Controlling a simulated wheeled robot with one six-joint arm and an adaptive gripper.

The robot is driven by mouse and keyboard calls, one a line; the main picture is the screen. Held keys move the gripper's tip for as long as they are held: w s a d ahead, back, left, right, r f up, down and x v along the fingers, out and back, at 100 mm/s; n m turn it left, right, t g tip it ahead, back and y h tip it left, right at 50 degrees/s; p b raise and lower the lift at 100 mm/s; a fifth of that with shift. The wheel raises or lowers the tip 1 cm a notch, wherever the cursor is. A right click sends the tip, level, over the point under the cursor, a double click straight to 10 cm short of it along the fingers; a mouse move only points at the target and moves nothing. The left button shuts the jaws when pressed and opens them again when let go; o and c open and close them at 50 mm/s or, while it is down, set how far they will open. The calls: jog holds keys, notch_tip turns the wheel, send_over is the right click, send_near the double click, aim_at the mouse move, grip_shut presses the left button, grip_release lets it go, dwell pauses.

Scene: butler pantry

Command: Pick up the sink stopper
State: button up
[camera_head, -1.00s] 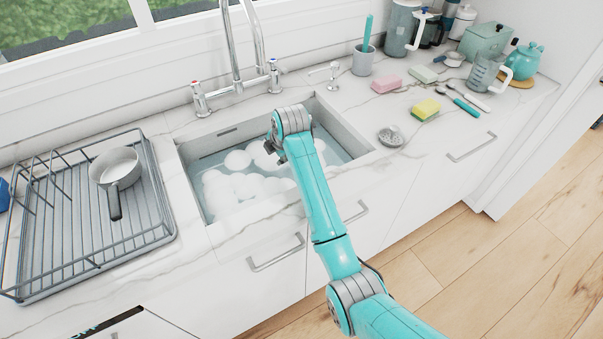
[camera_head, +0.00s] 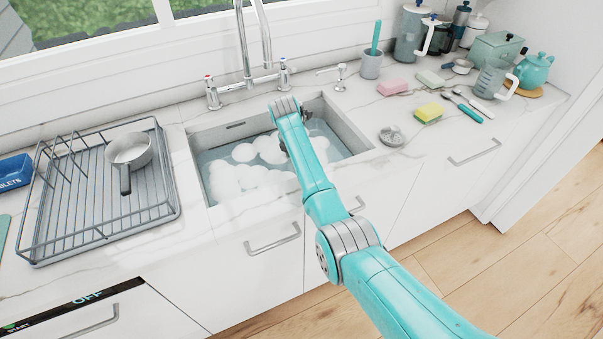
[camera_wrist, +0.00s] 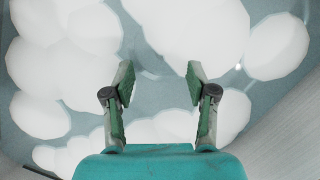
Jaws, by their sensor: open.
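The sink (camera_head: 203,165) holds water covered with white foam. No stopper can be made out in the water; foam hides most of the bottom. A small round grey metal piece (camera_head: 391,136) lies on the counter right of the sink; I cannot tell if it is a stopper or a strainer. My gripper (camera_wrist: 159,72) points down over the foam, with its two fingers apart and nothing between them. In the head view my arm reaches over the sink's front edge and largely hides the gripper. White foam clumps (camera_wrist: 195,35) lie beyond the fingertips in the wrist view.
A tall faucet (camera_head: 243,45) rises behind the sink. A wire dish rack (camera_head: 60,225) with a saucepan (camera_head: 129,152) stands left. On the right counter are a yellow sponge (camera_head: 429,113), pink soap (camera_head: 392,88), utensils and a grey cup (camera_head: 371,66).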

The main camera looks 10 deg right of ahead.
jog(key=shift+w+d+f, duration=0.1)
jog(key=shift+w+f, duration=0.05)
jog(key=shift+f, duration=0.55)
jog(key=x, duration=0.3)
jog(key=shift+s+d+f, duration=0.25)
jog(key=shift+f, duration=0.15)
jog(key=shift+x, duration=0.85)
grip_shut()
